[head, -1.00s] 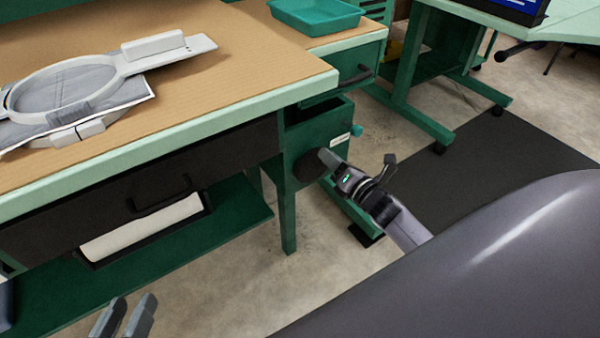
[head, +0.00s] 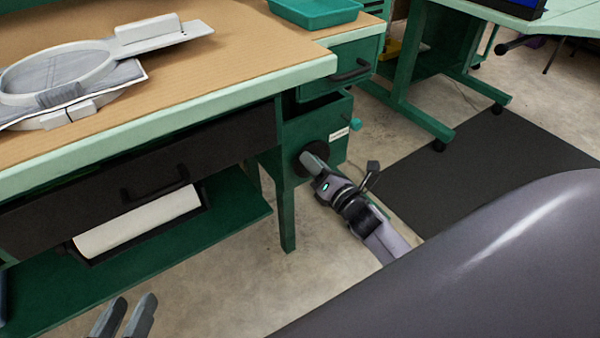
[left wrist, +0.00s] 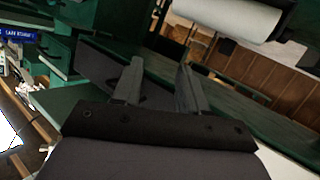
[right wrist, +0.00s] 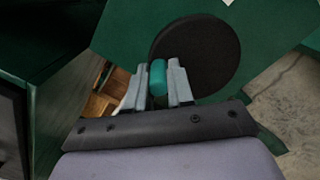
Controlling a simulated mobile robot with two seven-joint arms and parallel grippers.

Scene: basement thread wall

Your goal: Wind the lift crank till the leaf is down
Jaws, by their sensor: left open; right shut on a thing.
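The lift crank is a black disc (head: 318,150) on the side of a green box under the bench. In the right wrist view the disc (right wrist: 205,55) carries a teal handle (right wrist: 158,77). My right gripper (head: 310,162) is shut on that handle, with a finger on each side of it; the fingers cover the handle in the head view. The wood-topped section holding the teal tray, which seems to be the leaf (head: 345,32), sits beside the main bench top. My left gripper (head: 125,318) is open and empty, low at the left, well away from the crank.
The bench top (head: 240,55) bears a grey embroidery hoop (head: 60,75). A teal tray (head: 315,10) lies on the far section. A white roll (head: 138,222) sits below the bench. A dark floor mat (head: 470,160) and green table legs are at the right.

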